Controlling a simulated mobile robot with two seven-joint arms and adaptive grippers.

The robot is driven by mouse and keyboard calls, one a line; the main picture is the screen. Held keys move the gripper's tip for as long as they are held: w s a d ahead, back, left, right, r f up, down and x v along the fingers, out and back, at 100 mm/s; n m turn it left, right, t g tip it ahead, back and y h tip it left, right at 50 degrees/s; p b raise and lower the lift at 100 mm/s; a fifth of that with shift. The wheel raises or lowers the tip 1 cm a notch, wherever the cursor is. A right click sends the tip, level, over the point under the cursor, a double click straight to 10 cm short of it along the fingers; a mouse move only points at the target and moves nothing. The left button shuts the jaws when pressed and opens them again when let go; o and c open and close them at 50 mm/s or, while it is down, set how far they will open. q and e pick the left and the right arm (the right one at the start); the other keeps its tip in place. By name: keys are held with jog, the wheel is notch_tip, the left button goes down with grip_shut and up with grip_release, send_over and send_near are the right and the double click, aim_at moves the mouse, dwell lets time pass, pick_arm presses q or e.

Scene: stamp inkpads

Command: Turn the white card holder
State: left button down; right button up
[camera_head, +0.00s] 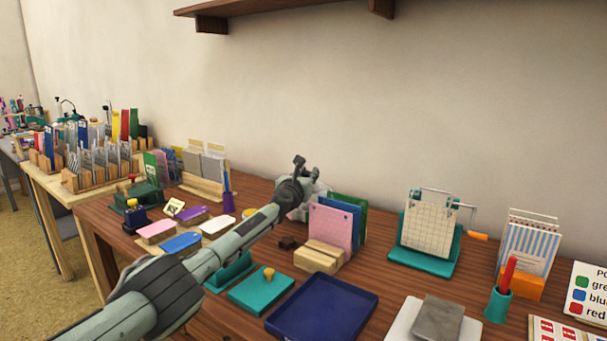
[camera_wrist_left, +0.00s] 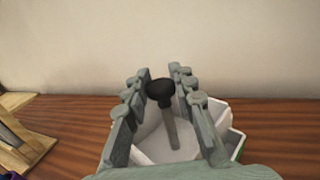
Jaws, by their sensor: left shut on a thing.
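In the left wrist view a white holder (camera_wrist_left: 165,153) with low walls sits on the wooden table. I take it to be the white card holder. A black knob (camera_wrist_left: 160,90) on a grey stem rises from it, between the fingertips of my left gripper (camera_wrist_left: 160,75). The gripper is shut on this knob. In the head view my left gripper (camera_head: 301,172) is at the back of the table, behind a pink card (camera_head: 331,228). The holder is mostly hidden there by the gripper and cards. My right gripper is not in view.
A wooden block stand (camera_head: 318,258) with pink, blue and green cards stands just in front of the gripper. A teal inkpad (camera_head: 260,291) and a navy tray (camera_head: 322,307) lie nearer. A calendar stand (camera_head: 428,235) is to the right. The wall is close behind.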

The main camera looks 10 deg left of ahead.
pick_arm(q)
jog(key=shift+f, duration=0.1)
jog(key=c, duration=1.3)
grip_release()
jog(key=shift+a, duration=0.1)
